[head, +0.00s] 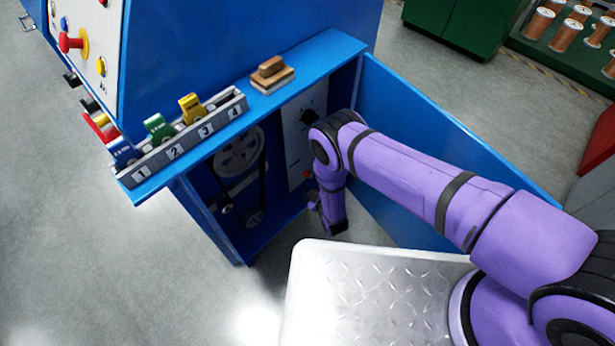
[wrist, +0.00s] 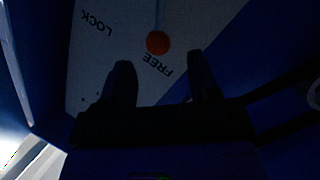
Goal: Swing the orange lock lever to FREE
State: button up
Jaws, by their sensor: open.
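The orange lock lever shows in the wrist view as a round orange knob (wrist: 158,42) on a thin rod running up out of the picture. The knob is beside the FREE label (wrist: 157,65), with the LOCK label (wrist: 97,22) apart to the left; both labels appear upside down. My gripper (wrist: 160,62) is open, its dark fingers on either side below the knob, with the FREE label between them. I cannot tell whether a finger touches the lever. In the head view the orange knob (head: 307,174) is small, close to my gripper (head: 312,202), which is partly hidden.
Pulleys and a belt (head: 240,155) are left of the white lever panel (head: 297,140).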

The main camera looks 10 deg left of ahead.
jog(key=shift+v, duration=2.65)
